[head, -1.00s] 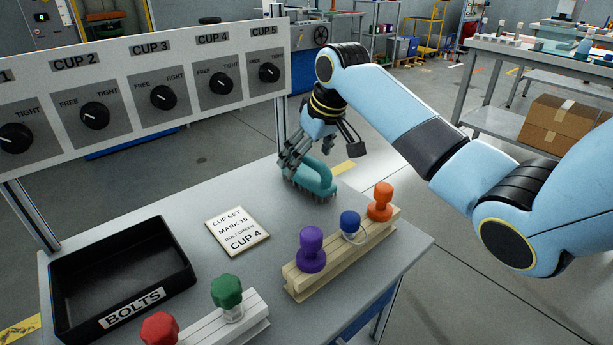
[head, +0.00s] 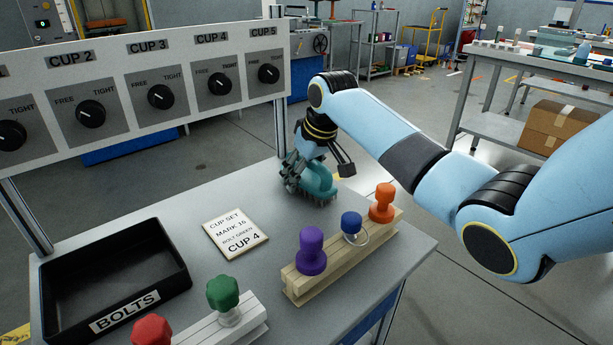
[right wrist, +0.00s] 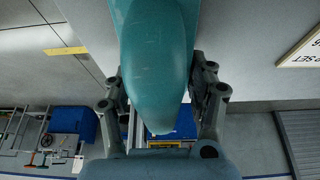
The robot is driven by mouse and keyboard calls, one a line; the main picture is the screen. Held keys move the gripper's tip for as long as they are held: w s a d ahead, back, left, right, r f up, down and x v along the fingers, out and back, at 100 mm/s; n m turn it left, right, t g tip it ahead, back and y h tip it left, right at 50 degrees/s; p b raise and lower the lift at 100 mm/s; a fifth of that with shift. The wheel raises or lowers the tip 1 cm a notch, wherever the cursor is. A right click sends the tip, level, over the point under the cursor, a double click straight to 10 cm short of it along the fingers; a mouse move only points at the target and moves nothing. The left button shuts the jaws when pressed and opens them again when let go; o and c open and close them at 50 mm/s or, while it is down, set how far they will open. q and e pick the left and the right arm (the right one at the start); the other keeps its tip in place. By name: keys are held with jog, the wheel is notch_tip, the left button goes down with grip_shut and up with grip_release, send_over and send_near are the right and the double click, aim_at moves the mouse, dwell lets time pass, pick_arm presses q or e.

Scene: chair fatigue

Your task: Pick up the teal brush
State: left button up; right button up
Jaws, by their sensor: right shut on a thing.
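The teal brush (head: 318,181) is at the back right of the grey table in the head view, with its bristles down at the table top. My right gripper (head: 308,172) is around its handle and shut on it. In the right wrist view the teal handle (right wrist: 155,60) fills the upper middle, between the two fingers of my right gripper (right wrist: 160,95). The fingers hide part of the brush in the head view. Whether the bristles still touch the table is hard to tell. My left gripper is not in view.
A black BOLTS tray (head: 180,285) stands at the left. A cup card (head: 236,233) lies mid-table. A wooden rack (head: 345,262) holds purple, blue and orange stamps; a white rack (head: 225,328) holds green and red knobs. A panel of dials (head: 150,127) rises behind the table.

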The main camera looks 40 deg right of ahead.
jog(key=c, duration=0.5)
jog(key=shift+r, duration=0.55)
notch_tip(320, 180, up, 3)
jog(key=shift+w+f+p, duration=0.1)
jog(key=shift+p, duration=0.6)
jog(key=s+d+r+p, duration=0.1)
jog(key=s+d+r, duration=0.1)
jog(key=d, duration=0.1)
jog(key=s+d+r+p, duration=0.1)
jog(key=s+d+r, duration=0.1)
jog(key=d, duration=0.1)
jog(key=s+d+r, duration=0.3)
jog(key=shift+s+d+p, duration=0.1)
jog(key=shift+d+p, duration=0.1)
jog(key=shift+p, duration=0.2)
